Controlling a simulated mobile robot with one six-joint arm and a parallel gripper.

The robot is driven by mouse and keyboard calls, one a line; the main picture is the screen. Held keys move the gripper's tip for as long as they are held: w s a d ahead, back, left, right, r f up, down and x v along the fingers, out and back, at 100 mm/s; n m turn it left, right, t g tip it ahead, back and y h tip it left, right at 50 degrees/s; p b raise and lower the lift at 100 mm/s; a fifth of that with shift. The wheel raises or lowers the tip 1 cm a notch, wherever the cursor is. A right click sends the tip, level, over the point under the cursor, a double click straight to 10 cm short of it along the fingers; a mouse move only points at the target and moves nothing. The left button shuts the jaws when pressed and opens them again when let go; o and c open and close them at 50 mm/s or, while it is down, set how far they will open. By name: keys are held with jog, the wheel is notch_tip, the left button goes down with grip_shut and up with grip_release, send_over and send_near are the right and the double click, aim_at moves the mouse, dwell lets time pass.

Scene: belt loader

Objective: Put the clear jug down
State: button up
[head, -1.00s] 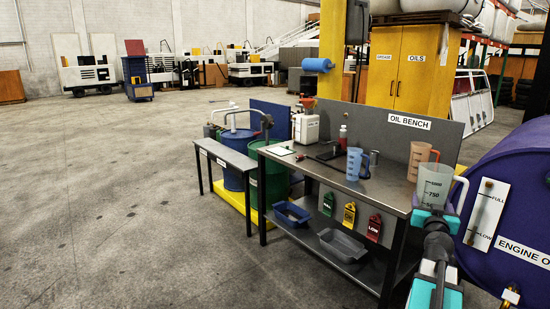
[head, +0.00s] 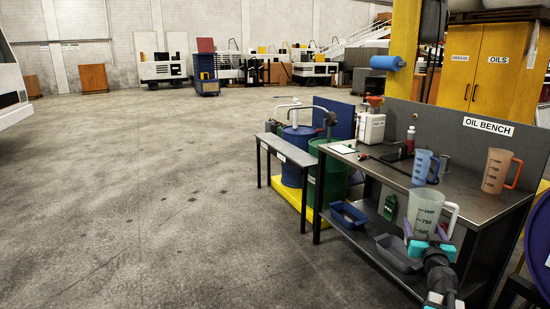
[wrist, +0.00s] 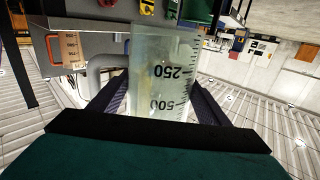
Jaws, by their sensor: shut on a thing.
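The clear jug (head: 427,213), a see-through measuring jug with dark marks and a white handle, is upright in my gripper (head: 430,246). In the head view it appears in front of the oil bench's (head: 352,150) front edge. In the wrist view the jug (wrist: 163,70) fills the middle, between the two dark fingers, with its 250 and 500 marks showing. My gripper is shut on it. The jug's base is partly hidden by the gripper in the head view.
A blue jug (head: 422,166) and an orange-handled jug (head: 496,171) stand on the bench top. Left of the bench are a low grey table (head: 290,149) and drums (head: 299,140). Blue (head: 347,219) and grey (head: 397,254) trays lie on the lower shelf. Open floor lies left.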

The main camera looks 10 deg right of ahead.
jog(key=w+a+f+n+y+b, duration=0.1)
jog(key=w+a+f+n+y, duration=0.2)
jog(key=a, duration=0.6)
jog(key=w+a+f+n+y+b, duration=0.15)
jog(key=a+f+y, duration=0.3)
jog(key=a, duration=0.45)
jog(key=w+a+f+n+y+b, duration=0.1)
jog(key=a+f+n+y, duration=0.25)
jog(key=a, duration=0.65)
jog(key=s+a+r+n+g+y, duration=0.1)
jog(key=s+a+n+g+y, duration=0.15)
jog(key=a+y, duration=0.55)
jog(key=s+a+r+n+g+y+p, duration=0.2)
jog(key=s+a+r+n+p, duration=0.3)
jog(key=p, duration=0.6)
notch_tip(320, 180, up, 4)
jog(key=a+g, duration=0.1)
jog(key=a, duration=0.1)
jog(key=shift+s+a+y+p, duration=0.2)
jog(key=shift+a+y+p, duration=0.1)
jog(key=shift+g, duration=0.25)
jog(key=shift+a+f, duration=0.15)
